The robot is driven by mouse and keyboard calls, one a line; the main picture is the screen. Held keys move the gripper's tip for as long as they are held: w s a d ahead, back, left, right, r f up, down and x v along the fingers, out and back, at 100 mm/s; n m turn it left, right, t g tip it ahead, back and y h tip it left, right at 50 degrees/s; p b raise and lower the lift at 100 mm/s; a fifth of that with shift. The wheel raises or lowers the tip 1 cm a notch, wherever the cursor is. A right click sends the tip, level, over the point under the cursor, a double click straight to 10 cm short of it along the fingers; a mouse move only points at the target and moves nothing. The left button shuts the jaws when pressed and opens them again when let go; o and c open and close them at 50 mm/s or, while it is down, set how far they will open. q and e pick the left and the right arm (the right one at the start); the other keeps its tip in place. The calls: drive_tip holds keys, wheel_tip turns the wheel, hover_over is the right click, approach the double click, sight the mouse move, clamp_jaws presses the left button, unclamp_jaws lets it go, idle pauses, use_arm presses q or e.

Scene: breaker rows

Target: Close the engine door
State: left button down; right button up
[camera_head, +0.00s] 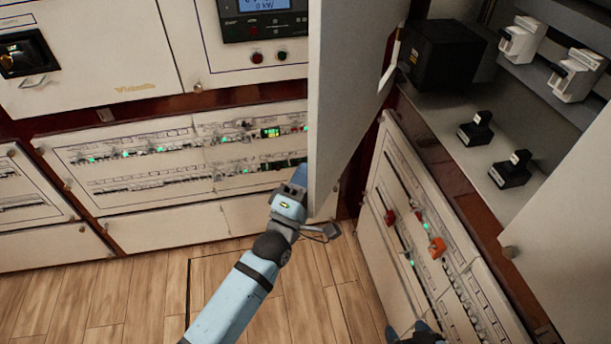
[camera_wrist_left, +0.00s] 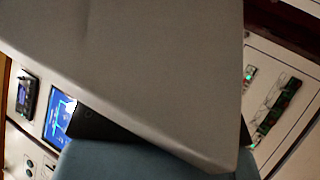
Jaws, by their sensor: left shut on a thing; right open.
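The engine door appears to be the pale upright panel (camera_head: 345,100) standing ajar in the head view, seen partly along its edge. My left gripper (camera_head: 300,180) is at its lower left edge and shut on it; the fingertips are largely hidden. In the left wrist view the grey panel (camera_wrist_left: 150,70) fills most of the picture, close to the camera, with a blue part of my gripper below it. My right gripper (camera_head: 421,332) shows only as a small dark and blue shape at the bottom edge, open and away from the door.
An open compartment (camera_head: 480,160) at the right holds a black box (camera_head: 442,55) and several small devices. Another pale door (camera_head: 575,245) stands at the far right. Breaker panels (camera_head: 180,160) line the wall behind. The wooden floor (camera_head: 130,300) is clear at lower left.

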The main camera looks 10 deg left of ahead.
use_arm(q)
drive_tip(key=shift+s+d, duration=0.15)
drive_tip(key=shift+d, duration=0.1)
idle(0.3)
drive_tip(key=c, duration=0.8)
unclamp_jaws()
drive_tip(key=shift+c, duration=0.2)
drive_tip(key=b+v, duration=0.1)
drive_tip(key=v, duration=1.2)
drive_tip(key=shift+s, duration=0.4)
drive_tip(key=shift+a+f, duration=0.1)
drive_tip(key=shift+f, duration=0.05)
